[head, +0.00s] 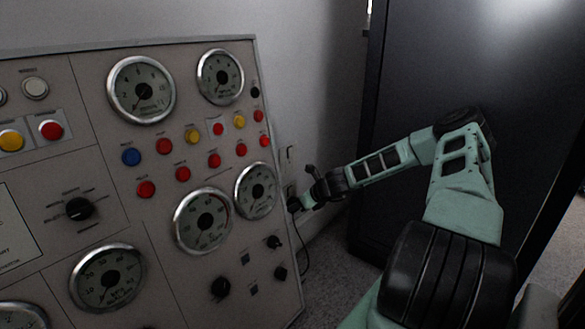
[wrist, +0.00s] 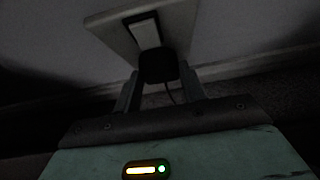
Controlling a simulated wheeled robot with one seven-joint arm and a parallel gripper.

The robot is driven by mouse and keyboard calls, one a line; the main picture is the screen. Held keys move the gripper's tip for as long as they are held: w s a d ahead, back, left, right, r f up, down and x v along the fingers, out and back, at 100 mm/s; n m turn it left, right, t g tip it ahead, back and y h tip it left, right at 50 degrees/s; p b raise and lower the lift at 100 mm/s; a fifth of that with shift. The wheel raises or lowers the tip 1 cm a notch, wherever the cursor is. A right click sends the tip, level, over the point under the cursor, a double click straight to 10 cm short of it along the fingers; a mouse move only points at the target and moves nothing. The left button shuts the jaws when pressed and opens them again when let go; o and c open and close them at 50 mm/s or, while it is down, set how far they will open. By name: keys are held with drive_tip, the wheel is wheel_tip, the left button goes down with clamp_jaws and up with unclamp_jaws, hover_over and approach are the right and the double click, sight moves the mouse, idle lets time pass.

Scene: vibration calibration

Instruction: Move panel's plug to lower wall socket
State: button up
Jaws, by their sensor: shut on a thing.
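My gripper (head: 301,203) reaches the wall just right of the panel (head: 150,180) in the head view. In the wrist view my gripper (wrist: 159,80) is shut on a black plug (wrist: 158,66), one finger on each side. The plug is at the near end of a pale socket plate (wrist: 110,27) with a white switch (wrist: 145,32). I cannot tell whether its pins are in the socket. A thin black cable (head: 304,255) hangs below my gripper in the head view. Higher on the wall is a small upper socket (head: 290,153); the lower socket (head: 291,189) is partly hidden by my gripper.
The panel carries gauges, knobs and coloured buttons, and its right edge is close to my gripper. A tall dark cabinet (head: 400,60) stands behind and right of my arm. A narrow strip of pale wall (head: 315,90) lies between them, above carpet (head: 335,250).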

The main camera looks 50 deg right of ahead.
drive_tip(key=shift+w+a, duration=0.1)
drive_tip(key=shift+w, duration=0.05)
idle(0.8)
drive_tip(key=o, duration=1)
drive_tip(key=shift+o, duration=0.2)
drive_tip(key=shift+r, duration=0.1)
drive_tip(key=shift+p+v, duration=2.05)
drive_tip(key=shift+v, duration=0.45)
drive_tip(key=p+v, duration=0.8)
drive_tip(key=v, duration=0.9)
drive_tip(key=shift+s, duration=0.2)
drive_tip(key=shift+a, duration=0.1)
